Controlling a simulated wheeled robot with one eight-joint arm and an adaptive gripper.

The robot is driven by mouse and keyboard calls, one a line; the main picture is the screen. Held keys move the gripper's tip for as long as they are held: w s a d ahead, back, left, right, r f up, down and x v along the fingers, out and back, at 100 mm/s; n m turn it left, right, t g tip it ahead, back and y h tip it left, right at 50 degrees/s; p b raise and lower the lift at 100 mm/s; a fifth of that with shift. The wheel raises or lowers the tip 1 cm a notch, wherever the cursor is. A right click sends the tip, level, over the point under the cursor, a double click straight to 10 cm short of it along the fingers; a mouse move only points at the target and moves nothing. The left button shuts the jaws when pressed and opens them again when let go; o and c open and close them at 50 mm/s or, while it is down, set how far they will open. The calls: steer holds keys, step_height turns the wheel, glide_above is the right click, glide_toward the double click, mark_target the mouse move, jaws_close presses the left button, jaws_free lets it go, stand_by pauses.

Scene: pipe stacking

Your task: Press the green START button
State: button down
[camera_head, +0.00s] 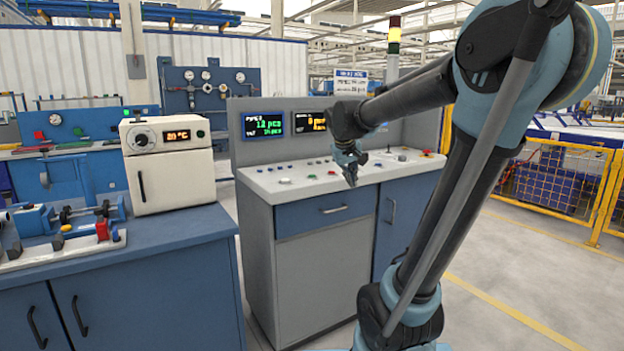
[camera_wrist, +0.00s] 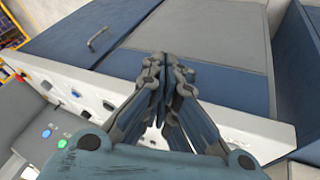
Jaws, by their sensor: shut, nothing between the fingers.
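My gripper (camera_head: 351,179) is shut and empty, pointing down near the front edge of the console's button panel (camera_head: 262,184) in the head view. In the wrist view my gripper (camera_wrist: 165,64) shows its fingertips together over the console's front side.
Two lit screens (camera_head: 263,125) stand at the back of the console. Its front has a drawer (camera_head: 326,212). A white oven-like box (camera_head: 167,160) stands on the blue bench (camera_head: 150,238) at left. A yellow fence (camera_head: 560,175) is at right, with open floor before it.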

steer(key=w+a+r+n+t, duration=0.1)
steer(key=w+a+r, duration=0.2)
steer(key=w, duration=0.3)
steer(key=w+a+r+t, duration=0.1)
steer(key=w+a+r, duration=0.15)
steer(key=w, duration=0.35)
step_height(320, 180, up, 2)
steer(key=r+n+t, duration=0.1)
steer(key=n, duration=0.1)
glide_above(312, 176)
steer(key=w+a, duration=0.1)
steer(key=w, duration=0.1)
steer(key=shift+s+f, duration=0.2)
steer(key=shift+f, duration=0.05)
steer(key=shift+f, duration=4.4)
steer(key=shift+f, duration=0.1)
steer(key=shift+s+f, duration=0.1)
steer(key=shift+f, duration=0.2)
